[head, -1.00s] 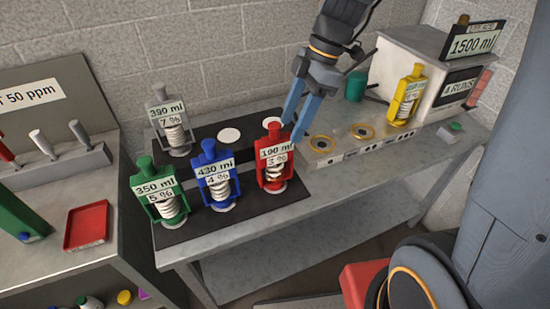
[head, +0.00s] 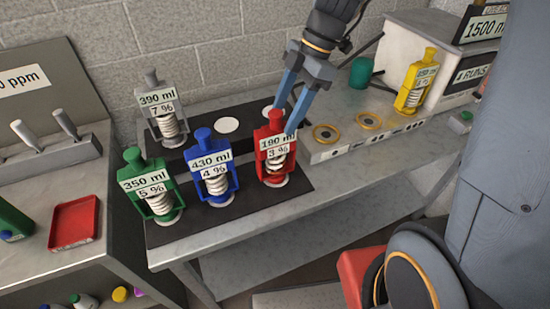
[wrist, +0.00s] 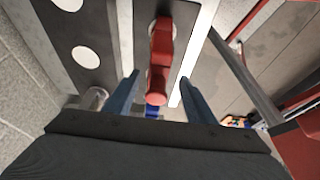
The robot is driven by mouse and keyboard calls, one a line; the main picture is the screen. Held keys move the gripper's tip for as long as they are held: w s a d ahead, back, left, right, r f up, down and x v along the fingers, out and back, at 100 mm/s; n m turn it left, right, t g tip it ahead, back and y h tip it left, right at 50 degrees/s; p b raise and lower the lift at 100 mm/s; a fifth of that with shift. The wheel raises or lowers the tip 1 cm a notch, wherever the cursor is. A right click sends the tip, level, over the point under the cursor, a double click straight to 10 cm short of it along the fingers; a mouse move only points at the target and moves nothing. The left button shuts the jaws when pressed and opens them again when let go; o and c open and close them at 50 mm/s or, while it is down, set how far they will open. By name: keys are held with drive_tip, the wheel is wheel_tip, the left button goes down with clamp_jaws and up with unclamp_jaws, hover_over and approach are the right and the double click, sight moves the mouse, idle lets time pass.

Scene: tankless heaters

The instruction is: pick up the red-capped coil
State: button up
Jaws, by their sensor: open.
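The red-capped coil (head: 275,148) stands upright on the black mat at the front right, with a label reading 190 ml, 3 %. My gripper (head: 288,117) is open at the coil's upper right in the head view, its blue fingers close to the red cap. In the wrist view the red-capped coil (wrist: 160,55) shows ahead, its rounded cap end lying between the two fingers (wrist: 157,90). I cannot tell whether a finger touches it.
The blue coil (head: 210,165) stands just left of the red one, the green coil (head: 149,185) further left, the grey coil (head: 162,110) behind. A yellow coil (head: 417,82) stands right near the white box. A red tray (head: 74,222) lies on the left bench.

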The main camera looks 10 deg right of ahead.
sight(275, 132)
drive_tip(key=shift+p+x, duration=1.2)
drive_tip(key=shift+x, duration=1.75)
drive_tip(key=shift+a, duration=0.15)
clamp_jaws()
drive_tip(key=shift+w+r, duration=0.1)
